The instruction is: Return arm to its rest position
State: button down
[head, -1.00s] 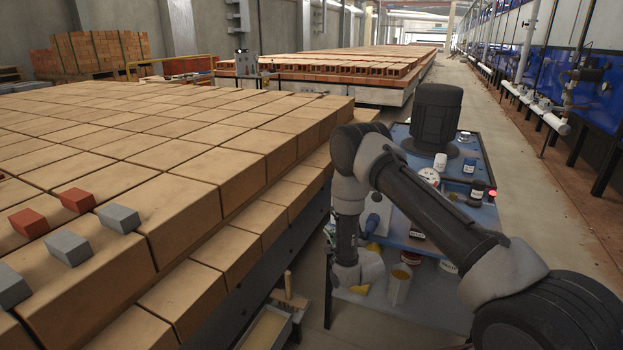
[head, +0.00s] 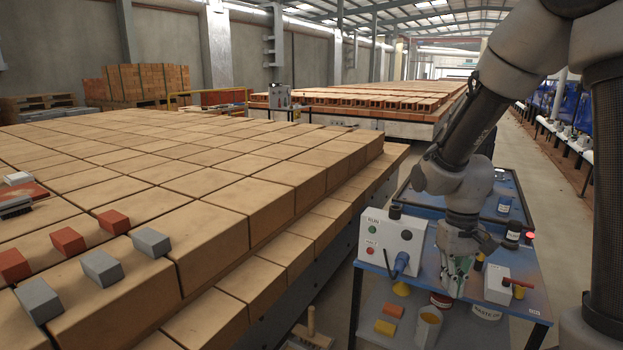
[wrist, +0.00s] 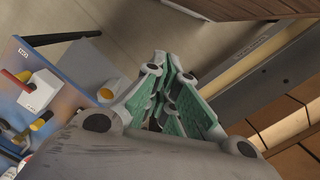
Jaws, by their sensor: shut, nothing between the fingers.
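My gripper (head: 455,275) hangs at the end of my folded arm, in front of the blue work table (head: 540,290) on the right of the head view. In the wrist view its green-padded fingers (wrist: 168,88) are together with nothing between them. The gripper is apart from the bricks. Small red and grey blocks, including a red block (head: 68,240) and a grey block (head: 102,267), lie on the large tan bricks (head: 205,237) at the left.
The table holds a white control box (head: 392,243) and a white box with a red handle (head: 497,284). Its lower shelf holds a tin (head: 428,328) and small yellow and orange pieces. The stacked bricks' edge runs left of the table. A clear aisle (head: 545,190) lies at the right.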

jog(key=s+d+r+t, duration=0.2)
jog(key=s+r, duration=0.4)
jog(key=r, duration=0.3)
jog(key=s+d+r+t, duration=0.3)
jog(key=s+r, duration=0.4)
jog(key=r, duration=0.3)
jog(key=shift+d+m+t, duration=0.3)
jog(key=shift+d+t, duration=0.05)
jog(key=shift+t, duration=0.05)
jog(key=shift+s+d, duration=0.1)
jog(key=shift+s, duration=0.05)
dwell(0.4)
